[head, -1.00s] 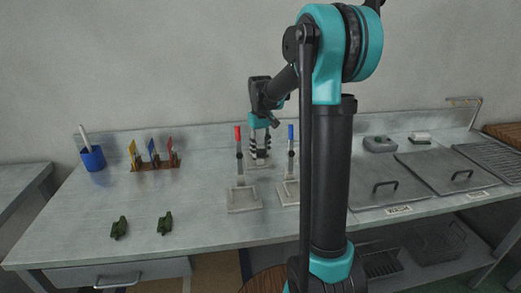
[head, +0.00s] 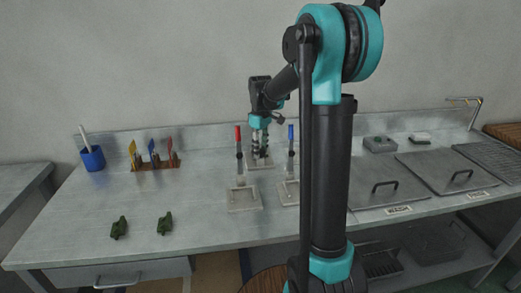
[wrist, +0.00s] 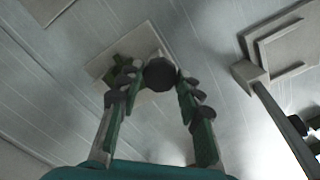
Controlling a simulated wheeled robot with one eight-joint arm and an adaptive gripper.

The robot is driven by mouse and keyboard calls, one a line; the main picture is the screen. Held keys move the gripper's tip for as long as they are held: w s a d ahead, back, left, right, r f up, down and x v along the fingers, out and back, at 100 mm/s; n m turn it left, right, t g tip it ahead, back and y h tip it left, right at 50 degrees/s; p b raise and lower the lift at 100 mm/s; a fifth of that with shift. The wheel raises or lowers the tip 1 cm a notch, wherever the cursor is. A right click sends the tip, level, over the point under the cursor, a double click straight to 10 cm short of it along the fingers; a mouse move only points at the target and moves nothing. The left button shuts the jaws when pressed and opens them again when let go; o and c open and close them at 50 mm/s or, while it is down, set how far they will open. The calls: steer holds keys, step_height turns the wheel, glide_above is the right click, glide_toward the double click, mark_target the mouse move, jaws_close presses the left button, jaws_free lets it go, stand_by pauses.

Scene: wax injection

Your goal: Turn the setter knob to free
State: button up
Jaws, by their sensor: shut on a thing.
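The setter knob (wrist: 160,74) is a dark round cap on a pale square base plate, seen from above in the wrist view. The plate (head: 259,163) stands at the back middle of the bench in the head view. My gripper (head: 260,148) points down over this plate. In the wrist view my gripper (wrist: 157,88) has its two dark, padded fingers on either side of the knob, shut on it. The fingers hide part of the plate. I cannot read any knob setting or the word free.
A red-topped lever (head: 238,140) on its base stands in front to the left, and a blue-topped lever (head: 291,140) to the right, both close to my gripper. A blue cup (head: 93,159) and two green pieces (head: 119,228) are farther left. Lidded wells (head: 388,183) are at right.

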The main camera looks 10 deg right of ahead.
mark_target(261, 151)
steer(key=o, duration=1.2)
steer(key=shift+c, duration=0.2)
step_height(261, 151, up, 12)
